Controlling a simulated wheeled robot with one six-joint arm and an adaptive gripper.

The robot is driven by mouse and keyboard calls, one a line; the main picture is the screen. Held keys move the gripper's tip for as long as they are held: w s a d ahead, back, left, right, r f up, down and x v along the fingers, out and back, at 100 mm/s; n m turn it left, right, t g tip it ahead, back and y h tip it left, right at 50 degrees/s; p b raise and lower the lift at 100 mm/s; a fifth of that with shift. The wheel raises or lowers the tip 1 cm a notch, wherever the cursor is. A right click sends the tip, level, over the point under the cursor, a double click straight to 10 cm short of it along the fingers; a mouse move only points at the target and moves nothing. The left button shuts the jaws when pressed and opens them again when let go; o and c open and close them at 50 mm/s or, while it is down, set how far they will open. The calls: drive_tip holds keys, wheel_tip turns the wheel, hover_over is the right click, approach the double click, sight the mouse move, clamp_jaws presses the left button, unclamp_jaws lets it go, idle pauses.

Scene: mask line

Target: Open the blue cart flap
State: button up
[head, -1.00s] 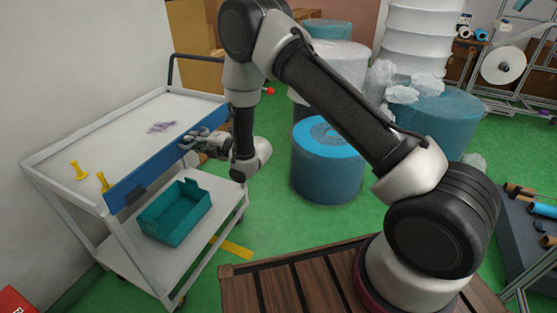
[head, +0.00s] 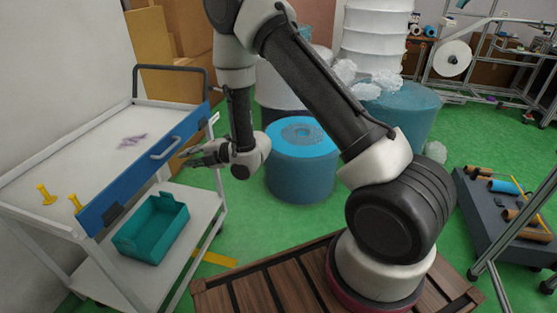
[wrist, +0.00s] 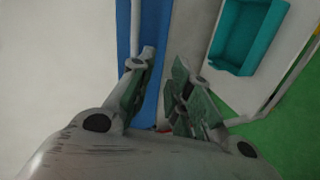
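The blue flap (head: 128,185) runs along the near long side of the white cart (head: 22,208), and its face looks roughly upright. A grey bar handle (head: 166,148) sticks out from the flap toward its far end. My gripper (head: 188,156) is just right of the handle, apart from it, with its fingers pointing toward the flap. In the wrist view my gripper (wrist: 163,62) is open with nothing between the fingers. The blue flap (wrist: 158,22) shows as a strip beyond the fingers there.
A teal bin (head: 150,228) sits on the cart's lower shelf, also in the wrist view (wrist: 246,35). A blue drum (head: 302,165) stands behind my arm. Green floor is clear between cart and drum.

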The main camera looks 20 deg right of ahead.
drive_tip(key=s+d+f+m+g+h, duration=0.4)
drive_tip(key=s+d+f+m+h, duration=0.25)
drive_tip(key=d+f+m, duration=0.35)
drive_tip(key=s+d+r+m+g+h, duration=0.3)
drive_tip(key=s+d+r+m+h, duration=0.2)
drive_tip(key=d+r, duration=0.8)
drive_tip(key=s+d+m, duration=0.1)
drive_tip(key=s+m, duration=0.1)
drive_tip(key=s, duration=0.2)
drive_tip(key=shift+d+m+g, duration=0.15)
drive_tip(key=shift+m+g, duration=0.15)
drive_tip(key=shift+s, duration=0.1)
